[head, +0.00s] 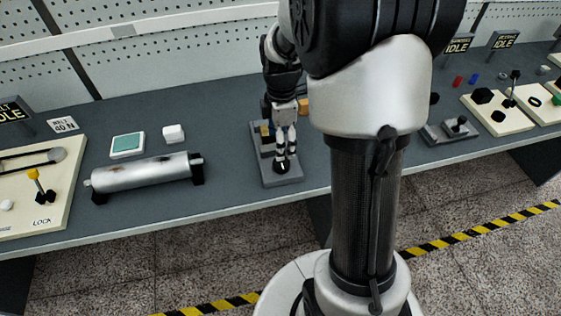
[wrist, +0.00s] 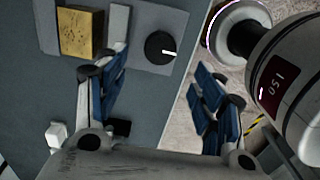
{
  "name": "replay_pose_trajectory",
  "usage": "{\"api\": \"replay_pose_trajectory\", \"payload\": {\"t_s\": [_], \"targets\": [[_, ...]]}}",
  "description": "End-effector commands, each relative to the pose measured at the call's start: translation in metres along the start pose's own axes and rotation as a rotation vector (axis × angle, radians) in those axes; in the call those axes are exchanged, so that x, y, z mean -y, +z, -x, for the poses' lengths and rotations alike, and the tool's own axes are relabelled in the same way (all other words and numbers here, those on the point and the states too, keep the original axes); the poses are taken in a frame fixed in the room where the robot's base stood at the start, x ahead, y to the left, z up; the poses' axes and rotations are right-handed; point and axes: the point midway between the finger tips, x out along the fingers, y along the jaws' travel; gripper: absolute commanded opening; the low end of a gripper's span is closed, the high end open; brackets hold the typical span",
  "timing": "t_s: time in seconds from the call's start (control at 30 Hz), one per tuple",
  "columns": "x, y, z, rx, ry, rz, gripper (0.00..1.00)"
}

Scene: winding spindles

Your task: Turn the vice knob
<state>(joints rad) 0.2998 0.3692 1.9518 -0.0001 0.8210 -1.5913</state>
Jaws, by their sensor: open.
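The vice knob (wrist: 158,47) is a round black knob with a white pointer line, at the top middle of the wrist view. It sits on the grey vice plate (wrist: 150,14), beside a pale upright jaw (wrist: 120,24) and a brass-coloured block (wrist: 80,34). My gripper (wrist: 160,78) is open, its blue-padded fingers apart, with nothing between them. In the head view the gripper (head: 285,154) points down just above the knob (head: 281,168) at the front of the vice plate (head: 290,181). Whether it touches the knob is unclear. My arm hides part of the vice.
A metal roller (head: 145,176) lies left of the vice on the grey bench (head: 235,190). A teal-topped box (head: 127,145) and a white block (head: 174,133) stand behind it. A panel with a yellow lever (head: 36,180) is further left; panels with black knobs (head: 498,116) are right.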

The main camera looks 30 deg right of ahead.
Motion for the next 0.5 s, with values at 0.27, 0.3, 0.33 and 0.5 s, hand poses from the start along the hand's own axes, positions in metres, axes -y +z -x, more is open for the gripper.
{"api": "replay_pose_trajectory", "payload": {"t_s": [0.27,0.3,0.33,0.5], "targets": [[0.001,0.000,-0.061,0.000,-0.003,0.000,0.62],[0.001,0.000,-0.068,0.000,-0.002,-0.001,0.62],[0.001,0.000,-0.072,0.000,-0.002,-0.001,0.62],[0.001,0.000,-0.087,0.000,-0.002,-0.001,0.62]]}}
